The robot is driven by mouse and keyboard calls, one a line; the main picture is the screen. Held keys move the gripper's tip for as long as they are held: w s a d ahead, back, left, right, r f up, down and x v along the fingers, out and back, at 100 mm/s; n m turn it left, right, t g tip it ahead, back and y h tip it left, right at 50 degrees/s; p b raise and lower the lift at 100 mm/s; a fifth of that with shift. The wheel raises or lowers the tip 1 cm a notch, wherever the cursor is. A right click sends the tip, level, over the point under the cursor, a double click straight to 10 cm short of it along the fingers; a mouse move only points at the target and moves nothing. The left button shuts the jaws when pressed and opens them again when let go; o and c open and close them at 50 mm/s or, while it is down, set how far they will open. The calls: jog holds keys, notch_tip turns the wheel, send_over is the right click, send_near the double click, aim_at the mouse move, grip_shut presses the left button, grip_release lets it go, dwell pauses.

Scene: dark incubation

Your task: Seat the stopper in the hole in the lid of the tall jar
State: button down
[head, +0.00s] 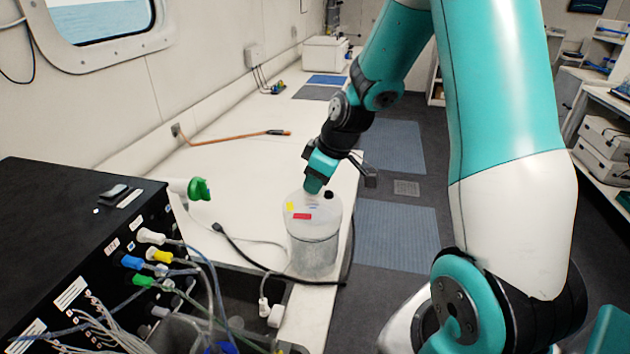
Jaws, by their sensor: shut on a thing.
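The tall jar (314,250) is a clear, cloudy cylinder standing upright near the right edge of the white bench. Its pale lid (300,206) carries small yellow and red labels. A small dark round spot (329,195) shows at the lid's back right; I cannot tell whether it is the hole. My gripper (312,190) points down over the back of the lid and is shut. The stopper in it is mostly hidden by the teal jaws. I cannot tell whether it touches the lid.
A black box (70,240) with several plugged cables stands at the front left. A green-ended white fitting (198,188) sticks out behind it. A black cable (255,262) runs around the jar. An orange-brown cable (230,136) lies farther back. The bench between is largely clear.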

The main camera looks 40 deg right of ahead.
jog(key=shift+f+b, duration=1.4)
jog(key=shift+f, duration=0.05)
dwell(0.3)
jog(key=c, duration=1)
grip_release()
jog(key=shift+r, duration=0.1)
jog(key=b+v, duration=0.2)
jog(key=v, duration=1.5)
jog(key=shift+w+r, duration=0.1)
jog(key=shift+r, duration=0.1)
jog(key=s+a+f+g+y, duration=0.1)
jog(key=s+a+f, duration=0.15)
jog(key=a, duration=1.05)
jog(key=s+a+f+g, duration=0.1)
jog(key=s+a, duration=0.3)
jog(key=s+a+f+g, duration=0.1)
jog(key=s+a, duration=0.3)
jog(key=s+a+f+b, duration=0.1)
jog(key=s+a, duration=0.3)
jog(key=shift+s+a+f+n+g+y, duration=0.25)
jog(key=shift+s+f+n+g+y, duration=0.05)
jog(key=shift+n+g+y, duration=0.1)
